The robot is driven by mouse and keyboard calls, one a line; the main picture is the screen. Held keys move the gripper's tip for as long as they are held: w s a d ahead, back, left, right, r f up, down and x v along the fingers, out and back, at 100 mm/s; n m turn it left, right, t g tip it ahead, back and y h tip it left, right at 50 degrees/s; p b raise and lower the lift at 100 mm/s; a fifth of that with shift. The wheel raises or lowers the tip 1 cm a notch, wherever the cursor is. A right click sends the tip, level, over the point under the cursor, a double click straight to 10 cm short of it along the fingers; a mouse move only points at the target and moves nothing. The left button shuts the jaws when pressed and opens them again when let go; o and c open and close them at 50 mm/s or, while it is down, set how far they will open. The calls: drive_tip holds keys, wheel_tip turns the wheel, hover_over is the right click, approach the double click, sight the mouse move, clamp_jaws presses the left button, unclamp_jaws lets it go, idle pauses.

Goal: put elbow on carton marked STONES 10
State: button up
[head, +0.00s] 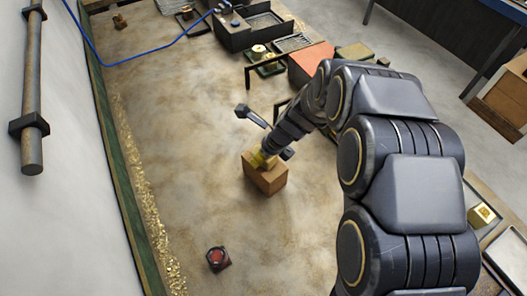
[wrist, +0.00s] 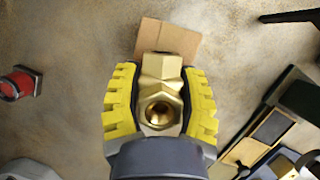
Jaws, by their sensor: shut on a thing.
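My gripper (wrist: 160,105) has yellow ribbed fingers closed on both sides of a brass elbow (wrist: 160,85), whose round threaded opening faces the wrist camera. A plain brown carton (head: 266,178) stands on the bench under my gripper in the head view. Its top also shows past the elbow in the wrist view (wrist: 182,38). The elbow is at or just above the carton's top; I cannot tell whether they touch. In the head view the fingers hide most of the elbow. No marking on the carton is readable.
A red and dark fitting (head: 218,258) lies on the bench in front of the carton. A red-topped box (head: 311,62) and dark trays (head: 262,22) stand farther back. Brass shavings (head: 150,200) line the left edge. The bench left of the carton is clear.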

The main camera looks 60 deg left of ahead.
drive_tip(key=shift+f, duration=0.15)
drive_tip(key=o, duration=1)
drive_tip(key=shift+f, duration=0.1)
drive_tip(key=shift+o, duration=0.2)
drive_tip(key=v, duration=1.2)
